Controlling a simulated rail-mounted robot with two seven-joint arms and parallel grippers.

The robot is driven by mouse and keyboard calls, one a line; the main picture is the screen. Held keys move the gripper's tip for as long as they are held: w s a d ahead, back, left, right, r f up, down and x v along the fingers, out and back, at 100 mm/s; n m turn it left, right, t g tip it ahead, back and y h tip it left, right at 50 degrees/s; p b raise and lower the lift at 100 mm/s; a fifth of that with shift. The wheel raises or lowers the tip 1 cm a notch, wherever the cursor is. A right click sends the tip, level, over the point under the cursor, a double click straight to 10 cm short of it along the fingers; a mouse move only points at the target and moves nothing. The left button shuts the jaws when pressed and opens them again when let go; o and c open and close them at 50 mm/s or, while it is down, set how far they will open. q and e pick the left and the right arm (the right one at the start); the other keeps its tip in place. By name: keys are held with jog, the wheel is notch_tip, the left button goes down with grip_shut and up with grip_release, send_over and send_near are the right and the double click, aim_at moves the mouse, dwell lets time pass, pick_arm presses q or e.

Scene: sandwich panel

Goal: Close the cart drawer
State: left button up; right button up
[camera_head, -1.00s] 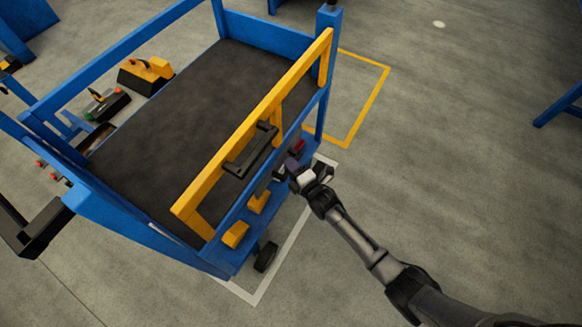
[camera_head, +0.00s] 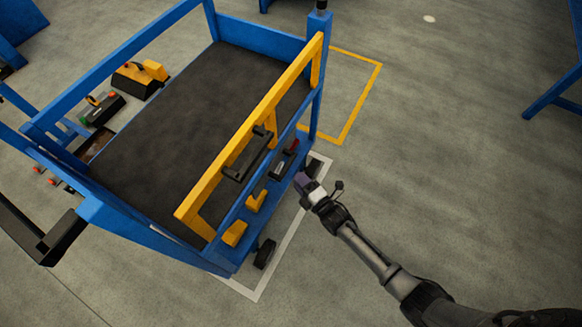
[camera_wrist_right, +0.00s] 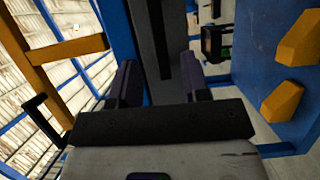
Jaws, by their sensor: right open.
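The blue cart (camera_head: 165,240) has a dark mat top (camera_head: 200,110) and a yellow rail (camera_head: 262,112) with a black handle (camera_head: 250,153) along its right side. Below the rail, a dark part with a red spot (camera_head: 285,158) sits in the cart side; I cannot tell if it is the drawer, or how far the drawer is open. My right gripper (camera_head: 304,183) is open and empty beside the cart's right side, apparently just clear of it. In the right wrist view its fingers (camera_wrist_right: 160,82) stand apart, with a grey panel with a dark strip (camera_wrist_right: 163,40) beyond them. My left gripper is out of view.
Yellow blocks (camera_head: 235,233) sit on the cart's low right ledge, above a black wheel (camera_head: 264,253). Yellow-black tools (camera_head: 140,78) lie left of the mat. White and yellow lines mark the floor.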

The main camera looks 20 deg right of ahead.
jog(key=p+v, duration=0.1)
jog(key=v, duration=0.5)
jog(key=shift+p, duration=0.4)
jog(key=shift+s, duration=0.15)
